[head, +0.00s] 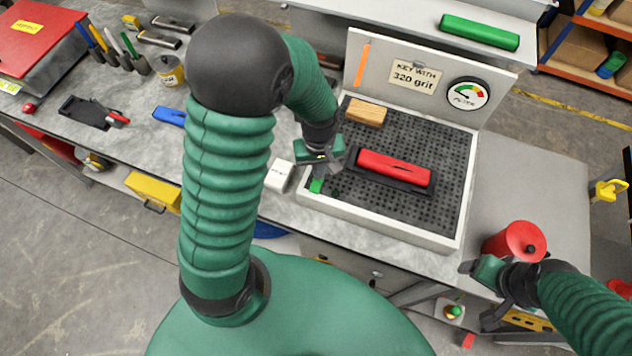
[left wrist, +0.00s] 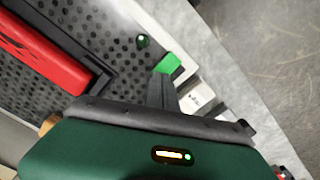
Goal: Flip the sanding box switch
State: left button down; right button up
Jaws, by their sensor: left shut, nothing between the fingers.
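The sanding box (head: 440,240) is a light grey tray with a black perforated bed and an upright back panel. A small green block (head: 317,186), which looks like its switch, sits at the box's near left corner. It also shows in the left wrist view (left wrist: 168,64), with a small round green part (left wrist: 142,41) beside it. My left gripper (head: 319,174) is shut and empty, its dark fingertips at the green block; contact is likely but unclear. The switch's position cannot be told. My right gripper (head: 478,293) is open and empty at the lower right.
A red sanding block (head: 395,168) and a wooden block (head: 366,111) lie on the bed. A white box (head: 279,176) stands left of the sanding box. A red cylinder (head: 515,241) stands near my right gripper. Tools occupy the bench's left.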

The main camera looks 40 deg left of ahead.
pick_arm(q)
jog(key=shift+f+b, duration=0.5)
jog(key=shift+f, duration=0.35)
jog(key=shift+r, duration=0.15)
notch_tip(320, 180, up, 7)
jog(key=p, duration=0.7)
